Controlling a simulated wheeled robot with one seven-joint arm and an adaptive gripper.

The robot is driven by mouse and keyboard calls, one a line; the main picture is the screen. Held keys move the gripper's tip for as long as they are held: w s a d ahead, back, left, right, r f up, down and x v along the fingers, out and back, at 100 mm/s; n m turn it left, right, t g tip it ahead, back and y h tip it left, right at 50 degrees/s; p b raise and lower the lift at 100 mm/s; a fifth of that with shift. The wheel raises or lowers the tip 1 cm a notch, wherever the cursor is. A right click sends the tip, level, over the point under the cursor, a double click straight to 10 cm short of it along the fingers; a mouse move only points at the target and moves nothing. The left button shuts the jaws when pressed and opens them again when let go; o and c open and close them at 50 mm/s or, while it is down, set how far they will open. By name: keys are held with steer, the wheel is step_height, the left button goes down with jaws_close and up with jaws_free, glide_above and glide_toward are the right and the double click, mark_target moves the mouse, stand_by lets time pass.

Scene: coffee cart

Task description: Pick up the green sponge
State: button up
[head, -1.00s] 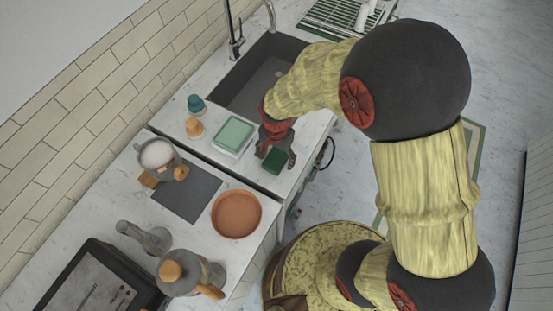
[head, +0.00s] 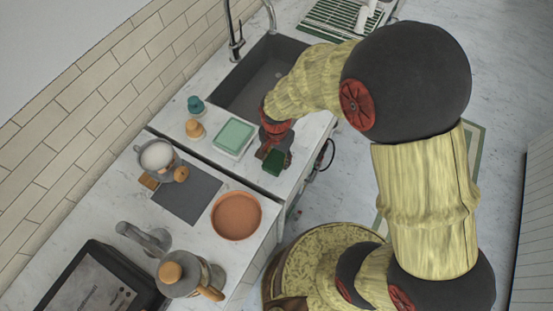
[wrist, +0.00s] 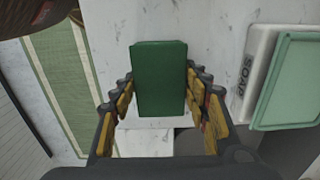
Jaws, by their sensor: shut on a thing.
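The green sponge (head: 275,163) is a dark green block at the right edge of the counter, beside the soap tray. My gripper (head: 268,154) is over it, with its fingers on the sponge. In the wrist view, the sponge (wrist: 161,78) stands between the two fingers of my gripper (wrist: 160,95), which are shut on its sides. Whether its underside touches the counter cannot be told.
A white soap tray with a pale green top (head: 233,137) is just left of my gripper. A sink (head: 262,78) lies behind. An orange dish (head: 236,215), a grey mat (head: 188,195) and a kettle (head: 187,275) are on the nearer counter.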

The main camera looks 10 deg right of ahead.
mark_target(276, 158)
steer(key=shift+r, duration=0.6)
step_height(276, 158, up, 2)
steer(key=shift+r+p, duration=0.1)
steer(key=shift+p, duration=0.35)
steer(key=s+d+r+p, duration=0.2)
steer(key=s+d+r, duration=0.3)
steer(key=s+r, duration=0.4)
steer(key=shift+s+d+r, duration=0.15)
steer(key=shift+s+r, duration=0.15)
steer(key=shift+s, duration=1.7)
